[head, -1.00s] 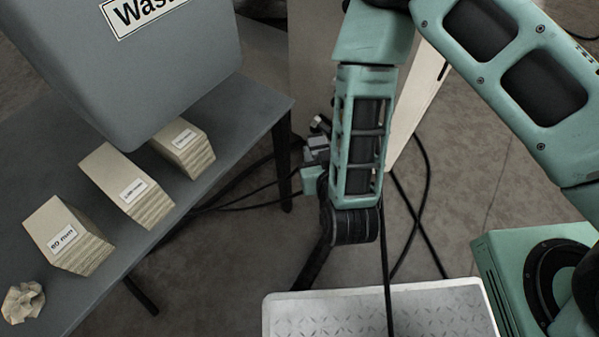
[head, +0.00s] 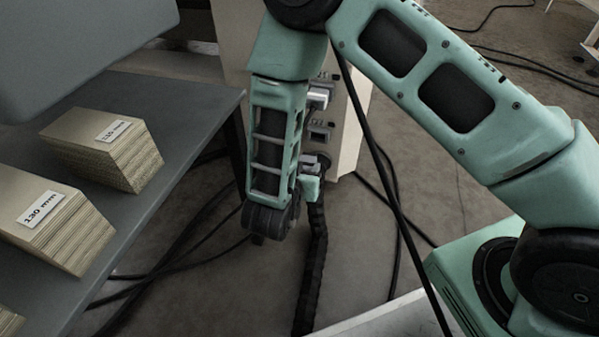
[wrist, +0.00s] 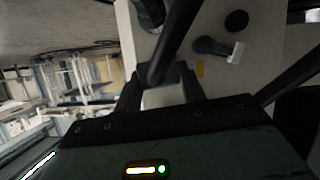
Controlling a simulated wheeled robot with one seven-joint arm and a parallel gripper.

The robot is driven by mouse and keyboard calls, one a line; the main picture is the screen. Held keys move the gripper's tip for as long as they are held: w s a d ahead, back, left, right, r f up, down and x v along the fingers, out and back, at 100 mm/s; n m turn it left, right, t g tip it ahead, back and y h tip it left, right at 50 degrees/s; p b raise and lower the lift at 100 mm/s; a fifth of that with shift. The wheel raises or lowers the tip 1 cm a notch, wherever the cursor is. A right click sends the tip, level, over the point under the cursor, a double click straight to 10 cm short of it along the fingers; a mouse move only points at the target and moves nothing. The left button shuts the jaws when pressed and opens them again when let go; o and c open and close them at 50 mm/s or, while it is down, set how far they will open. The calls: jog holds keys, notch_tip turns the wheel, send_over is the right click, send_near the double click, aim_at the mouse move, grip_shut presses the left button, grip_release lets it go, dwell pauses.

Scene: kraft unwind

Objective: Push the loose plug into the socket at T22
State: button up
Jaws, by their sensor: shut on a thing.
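My gripper (wrist: 160,88) shows in the wrist view, its dark fingers closed around a thick black piece, which I take to be the loose plug with its cable (wrist: 178,35). In the head view my gripper (head: 312,168) is partly hidden behind my forearm, close to the pale panel. The thick black cable (head: 314,250) hangs from there to the floor. The panel carries several connectors: a grey one (head: 319,97), a dark one below it (head: 320,131), and in the wrist view a round black socket (wrist: 236,21). No T22 marking is readable, and the plug's front is hidden.
A dark table (head: 190,130) with labelled board stacks (head: 112,145) stands at the left, under a grey bin (head: 80,40). Thin black cables (head: 150,285) lie on the floor. The wrist view shows a yellow tag (wrist: 200,69) and a connector with a white end (wrist: 236,53).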

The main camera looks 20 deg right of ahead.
jog(key=shift+w+d+b, duration=0.35)
jog(key=shift+w+d, duration=0.2)
jog(key=shift+w, duration=0.25)
jog(key=shift+w+d+b, duration=0.35)
jog(key=shift+w+d, duration=0.2)
jog(key=shift+w, duration=0.2)
jog(key=shift+w+d+p, duration=0.4)
jog(key=shift+w+d, duration=0.2)
jog(key=shift+w, duration=0.2)
jog(key=shift+w+d+r+p, duration=0.1)
jog(key=shift+w+d+p, duration=0.65)
jog(key=shift+p, duration=0.85)
dwell(1.3)
jog(key=o, duration=1.2)
jog(key=shift+w+a, duration=0.1)
jog(key=shift+w, duration=0.05)
jog(key=p, duration=0.8)
send_near(307, 159)
jog(key=shift+s+a+r, duration=0.3)
jog(key=shift+s+r, duration=0.05)
jog(key=shift+r, duration=0.3)
jog(key=shift+s+a+r, duration=0.25)
jog(key=shift+s+r, duration=0.1)
jog(key=shift+r, duration=0.3)
